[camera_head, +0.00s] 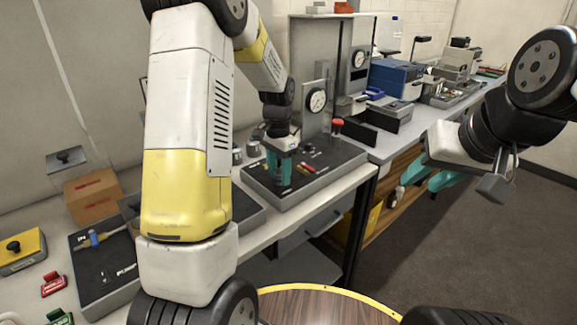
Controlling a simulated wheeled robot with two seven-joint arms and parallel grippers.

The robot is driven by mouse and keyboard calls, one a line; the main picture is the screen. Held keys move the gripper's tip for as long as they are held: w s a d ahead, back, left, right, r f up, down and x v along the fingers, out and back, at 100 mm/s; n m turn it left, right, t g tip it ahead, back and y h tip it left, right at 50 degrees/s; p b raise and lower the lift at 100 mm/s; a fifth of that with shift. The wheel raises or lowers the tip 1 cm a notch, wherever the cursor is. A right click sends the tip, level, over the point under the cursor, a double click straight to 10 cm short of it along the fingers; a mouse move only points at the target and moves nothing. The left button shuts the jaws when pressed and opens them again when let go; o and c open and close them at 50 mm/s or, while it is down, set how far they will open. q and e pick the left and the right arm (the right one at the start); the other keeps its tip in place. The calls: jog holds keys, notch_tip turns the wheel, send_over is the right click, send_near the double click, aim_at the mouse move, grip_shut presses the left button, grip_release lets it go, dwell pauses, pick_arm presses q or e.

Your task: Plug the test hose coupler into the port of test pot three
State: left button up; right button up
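My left gripper (279,182) has teal fingers pointing down over the dark-topped test tray (322,178) on the bench. The fingers look close together; what lies between them is too small to tell. I cannot make out the hose coupler or its hose. Small silver pots (253,148) stand just left of the gripper; no number shows on them, so I cannot tell which is test pot three. No port is discernible. My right gripper (419,186) hangs off to the right, beyond the bench's front edge, its teal fingers spread apart with nothing visible between them.
A gauge panel (317,101) and a red knob (337,124) stand behind the tray. A black-topped IN tray (97,283) holds a blue-collared part. A cardboard box (93,197) and yellow box (21,252) sit left. Blue equipment (396,78) stands farther back. Floor at right is clear.

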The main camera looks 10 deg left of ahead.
aim_at(279, 166)
pick_arm(q)
grip_shut()
dwell(0.5)
jog(key=shift+r, duration=0.15)
dwell(0.7)
jog(key=shift+r, duration=2.85)
